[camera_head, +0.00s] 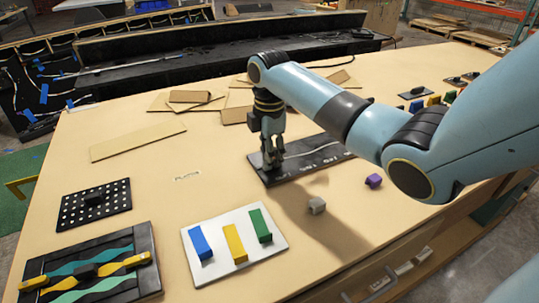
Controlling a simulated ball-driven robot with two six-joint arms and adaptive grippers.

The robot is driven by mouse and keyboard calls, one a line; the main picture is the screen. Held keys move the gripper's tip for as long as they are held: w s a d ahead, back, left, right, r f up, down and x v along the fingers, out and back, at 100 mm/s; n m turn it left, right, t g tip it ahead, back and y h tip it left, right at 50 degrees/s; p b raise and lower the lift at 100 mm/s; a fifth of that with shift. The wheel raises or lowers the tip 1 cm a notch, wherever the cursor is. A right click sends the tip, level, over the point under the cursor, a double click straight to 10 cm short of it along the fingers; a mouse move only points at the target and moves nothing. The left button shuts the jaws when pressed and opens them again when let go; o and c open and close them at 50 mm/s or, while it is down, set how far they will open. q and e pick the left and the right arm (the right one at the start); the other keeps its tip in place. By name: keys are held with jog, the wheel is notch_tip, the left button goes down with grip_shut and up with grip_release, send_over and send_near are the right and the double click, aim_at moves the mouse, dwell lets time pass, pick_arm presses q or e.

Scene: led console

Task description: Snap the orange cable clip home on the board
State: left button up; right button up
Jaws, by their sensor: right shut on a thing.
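A board (113,242) with wavy teal and yellow strips lies at the lower left in the head view. My right gripper (271,160) is far from these, pointing down at the left end of a black board with white markings (310,156). It is shut on a small dark piece there, mostly hidden by the fingers. My left gripper is not in view.
A white plate (192,236) carries blue, yellow and green blocks. Flat cardboard pieces (137,140) lie behind. The table's middle left is clear.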

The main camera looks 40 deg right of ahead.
jog(key=o, duration=0.9)
jog(key=shift+c, duration=0.2)
notch_tip(320, 180, up, 12)
